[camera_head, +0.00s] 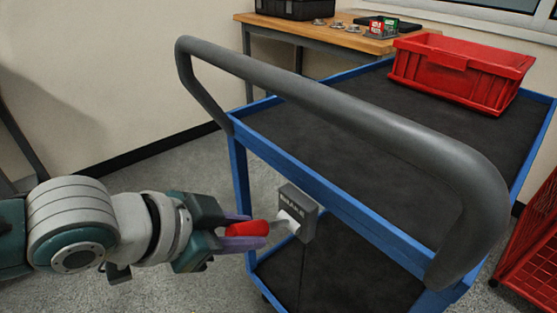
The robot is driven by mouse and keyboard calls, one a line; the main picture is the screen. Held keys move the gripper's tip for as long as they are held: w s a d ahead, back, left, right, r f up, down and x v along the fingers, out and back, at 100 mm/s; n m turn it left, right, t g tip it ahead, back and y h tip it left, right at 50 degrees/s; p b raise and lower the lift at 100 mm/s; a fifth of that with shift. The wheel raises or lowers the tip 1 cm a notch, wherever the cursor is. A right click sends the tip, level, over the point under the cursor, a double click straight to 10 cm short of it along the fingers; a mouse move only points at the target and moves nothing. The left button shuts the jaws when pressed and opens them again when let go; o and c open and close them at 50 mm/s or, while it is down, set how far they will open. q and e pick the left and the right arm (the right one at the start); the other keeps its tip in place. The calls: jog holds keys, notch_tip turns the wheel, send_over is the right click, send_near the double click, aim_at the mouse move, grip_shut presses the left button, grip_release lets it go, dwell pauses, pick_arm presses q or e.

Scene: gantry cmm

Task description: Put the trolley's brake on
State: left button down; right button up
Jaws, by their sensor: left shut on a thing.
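The blue trolley (345,207) stands in front of me with a dark top deck, a lower shelf and a thick grey push handle (330,100). A grey brake box (301,210) is fixed below the trolley's top rim on its near side. A brake lever with a red grip (250,228) and a pale shaft (288,222) sticks out from the box toward the left. My left gripper (243,230) is shut on the red grip, with its purple fingers around it. The label on the box is too small to read. My right gripper is not in view.
A red crate (462,72) sits on the trolley's top deck at the far right. A wooden bench (290,27) with a black case (290,8) and small parts stands behind. A red basket (535,240) is at the right edge. The floor at left is clear.

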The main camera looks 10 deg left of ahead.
pick_arm(q)
jog(key=shift+s+a+f+t+b, duration=0.15)
jog(key=shift+f+t+b, duration=0.15)
jog(key=shift+f+b, duration=0.4)
notch_tip(320, 180, down, 9)
jog(key=t+h+b, duration=0.6)
jog(key=t+b, duration=0.3)
jog(key=b, duration=1.6)
jog(key=shift+w+n+h, duration=0.2)
jog(key=shift+n+h, duration=0.1)
jog(key=shift+h, duration=0.1)
jog(key=c, duration=1)
grip_release()
jog(key=o, duration=0.4)
jog(key=shift+w+d+r, duration=0.1)
jog(key=shift+d, duration=0.1)
